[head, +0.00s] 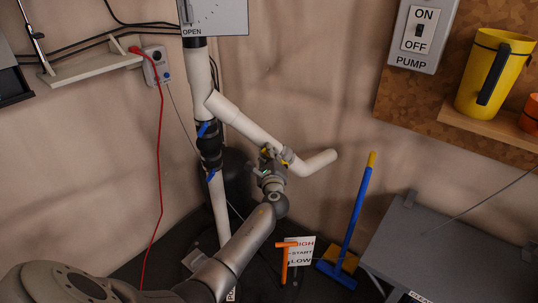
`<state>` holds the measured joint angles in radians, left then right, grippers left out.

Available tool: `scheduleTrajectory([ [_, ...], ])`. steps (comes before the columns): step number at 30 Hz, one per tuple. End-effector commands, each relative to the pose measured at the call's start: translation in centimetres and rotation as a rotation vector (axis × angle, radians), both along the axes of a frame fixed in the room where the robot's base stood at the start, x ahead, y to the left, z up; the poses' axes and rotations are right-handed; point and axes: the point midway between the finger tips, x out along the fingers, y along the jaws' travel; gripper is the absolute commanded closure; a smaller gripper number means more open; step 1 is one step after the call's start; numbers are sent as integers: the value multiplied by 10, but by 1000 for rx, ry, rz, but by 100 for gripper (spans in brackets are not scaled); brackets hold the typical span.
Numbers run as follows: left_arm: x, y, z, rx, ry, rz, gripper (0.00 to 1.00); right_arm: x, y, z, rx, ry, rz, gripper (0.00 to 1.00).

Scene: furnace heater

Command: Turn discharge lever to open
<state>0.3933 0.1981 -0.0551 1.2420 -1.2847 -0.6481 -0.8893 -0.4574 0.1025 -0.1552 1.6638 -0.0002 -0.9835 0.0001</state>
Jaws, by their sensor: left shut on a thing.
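A white pipe (245,121) branches down to the right from an upright white pipe and ends in a bent spout (318,163). A grey valve fitting (288,155) sits on this branch, with small yellow parts of what looks like the discharge lever (265,152) showing beside it. My left gripper (269,163) is at this fitting, with its fingers shut on the lever. The gripper hides most of the lever, so its exact angle cannot be told. My right gripper is not in view.
A black valve with blue handles (208,145) is on the upright pipe to the left. A blue broom (355,215), an orange-handled tool (286,258) and a grey bench (440,250) stand to the right. A red cable (160,150) hangs on the left wall.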

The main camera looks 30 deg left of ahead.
Motion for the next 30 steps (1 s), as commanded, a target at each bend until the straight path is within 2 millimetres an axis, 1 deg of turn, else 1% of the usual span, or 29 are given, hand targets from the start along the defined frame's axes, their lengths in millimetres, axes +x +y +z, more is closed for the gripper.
scheduleTrajectory([
  [1,0,0,0,11,5,-1,100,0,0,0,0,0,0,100],
  [2,0,0,0,11,5,-1,79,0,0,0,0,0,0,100],
  [6,0,0,1,8,3,-1,61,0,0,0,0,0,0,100],
  [15,0,0,1,4,1,-1,61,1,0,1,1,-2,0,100],
  [19,-5,-4,0,3,1,-1,61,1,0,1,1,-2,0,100],
  [23,-17,-14,-1,2,1,-2,61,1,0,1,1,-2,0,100],
  [30,-54,-42,-1,2,2,-2,61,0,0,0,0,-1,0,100],
])
